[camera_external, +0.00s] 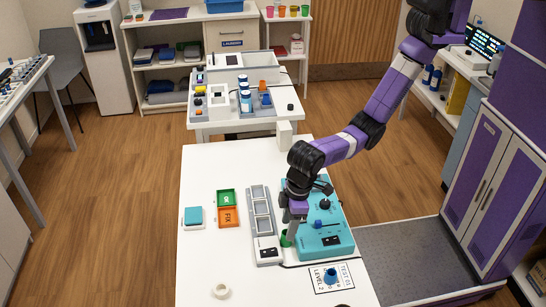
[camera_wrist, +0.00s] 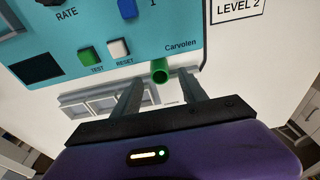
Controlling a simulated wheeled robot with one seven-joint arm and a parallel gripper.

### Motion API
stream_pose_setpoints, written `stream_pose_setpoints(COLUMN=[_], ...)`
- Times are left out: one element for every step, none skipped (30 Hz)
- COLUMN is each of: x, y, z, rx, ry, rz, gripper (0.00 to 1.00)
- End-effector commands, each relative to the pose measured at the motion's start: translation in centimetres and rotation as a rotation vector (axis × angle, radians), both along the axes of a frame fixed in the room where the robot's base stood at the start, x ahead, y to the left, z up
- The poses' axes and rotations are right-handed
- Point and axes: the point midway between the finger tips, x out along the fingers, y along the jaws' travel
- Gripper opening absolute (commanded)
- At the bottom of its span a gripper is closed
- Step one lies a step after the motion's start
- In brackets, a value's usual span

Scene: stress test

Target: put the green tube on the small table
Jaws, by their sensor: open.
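The green tube (camera_external: 286,239) stands at the left edge of the teal device on the white front table (camera_external: 205,275). In the wrist view the green tube (camera_wrist: 160,71) shows its round open end, close to the device's corner marked Carvolen. My gripper (camera_external: 291,231) points down at the tube from above. In the wrist view my gripper (camera_wrist: 160,80) is open, with one finger on each side of the tube and gaps between. The tube's lower part is mostly hidden. A smaller white table (camera_external: 206,132) stands behind the front table, holding bins and bottles; I cannot tell if it is the small table meant.
The teal device (camera_external: 325,240) with knobs lies right of the tube, and a grey rack (camera_external: 262,222) lies left of it. Green and orange trays (camera_external: 228,217), a teal-topped block (camera_external: 194,217) and a white ring (camera_external: 221,291) lie further left. The front table's left side has bare room.

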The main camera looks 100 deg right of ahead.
Motion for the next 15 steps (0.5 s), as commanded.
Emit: stream_pose_setpoints(x=[-0.1, -0.2, -0.3, -0.4, -0.5, -0.6, -0.7, -0.8, -0.9, -0.9, -1.0, -1.1, -1.1, -1.1, -1.2], y=[0.1, 0.1, 0.1, 0.1, 0.1, 0.1, 0.1, 0.1, 0.0, 0.0, 0.0, 0.0, 0.0, 0.0, 0.0], z=[1.1, 1.7, 2.5, 3.1, 3.7, 4.5, 5.0, 5.5, 6.3, 6.9, 7.1, 7.4, 7.6, 7.7, 7.8], rx=[0.003, 0.003, 0.003, 0.003, 0.003, 0.003, 0.003, 0.003, 0.002, 0.001, 0.001, 0.001, 0.001, 0.001, 0.000], ry=[-0.004, -0.004, -0.004, -0.004, -0.003, -0.004, -0.003, -0.003, -0.002, -0.001, 0.000, 0.000, 0.000, 0.000, 0.001], rz=[0.001, 0.001, 0.000, 0.000, 0.000, 0.001, 0.001, 0.001, 0.001, 0.000, 0.000, 0.000, 0.000, 0.000, 0.000], gripper=[0.50, 0.50, 0.50, 0.50, 0.50, 0.50, 0.50, 0.50, 0.50, 0.50, 0.50, 0.50, 0.50, 0.52, 0.52])
